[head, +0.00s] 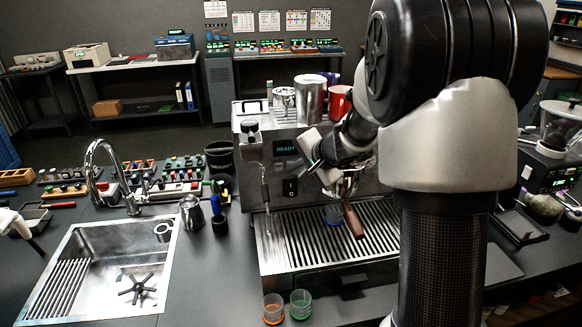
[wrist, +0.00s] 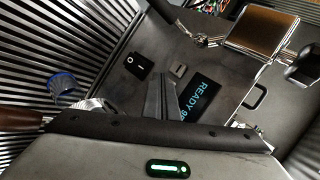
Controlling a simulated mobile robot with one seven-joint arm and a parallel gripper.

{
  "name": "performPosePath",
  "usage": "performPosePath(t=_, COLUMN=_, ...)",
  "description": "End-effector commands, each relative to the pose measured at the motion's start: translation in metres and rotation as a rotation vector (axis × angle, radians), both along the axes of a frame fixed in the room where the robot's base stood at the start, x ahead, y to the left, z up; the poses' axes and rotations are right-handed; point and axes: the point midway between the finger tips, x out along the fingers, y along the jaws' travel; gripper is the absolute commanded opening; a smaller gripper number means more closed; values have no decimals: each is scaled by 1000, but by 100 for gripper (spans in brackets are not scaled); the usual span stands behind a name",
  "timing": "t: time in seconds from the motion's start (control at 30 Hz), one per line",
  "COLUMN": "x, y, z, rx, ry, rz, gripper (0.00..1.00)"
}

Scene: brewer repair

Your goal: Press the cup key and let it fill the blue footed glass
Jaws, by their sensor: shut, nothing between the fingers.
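The brewer (head: 270,185) stands on the counter with its display (wrist: 203,97) reading READY. In the wrist view a small grey key (wrist: 179,70), which may be the cup key, sits between the display and a black rocker switch (wrist: 137,67). My gripper (wrist: 163,78) is shut and empty, its fingertips at the front panel just beside the grey key; I cannot tell whether they touch it. The blue footed glass (head: 333,214) stands on the drip tray below the wooden-handled portafilter (head: 353,220). It also shows in the wrist view (wrist: 62,84). Its contents cannot be made out.
An orange-based glass (head: 273,309) and a green-based glass (head: 300,305) stand in front of the drip tray (head: 290,245). A steam wand (head: 265,190) hangs at the brewer's left. A steel pitcher (head: 191,214) and sink (head: 85,255) lie farther left. My arm hides the brewer's right side.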

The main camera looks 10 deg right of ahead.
Motion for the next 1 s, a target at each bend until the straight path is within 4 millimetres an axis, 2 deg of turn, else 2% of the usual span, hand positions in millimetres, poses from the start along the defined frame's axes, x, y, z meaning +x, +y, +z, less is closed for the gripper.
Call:
performPosePath(t=0.63, x=3, y=0, z=0, rx=0, ry=0, rz=0, gripper=0)
performPosePath(t=1.0, x=-13, y=0, z=-1, rx=0, ry=-1, rz=-1, gripper=0)
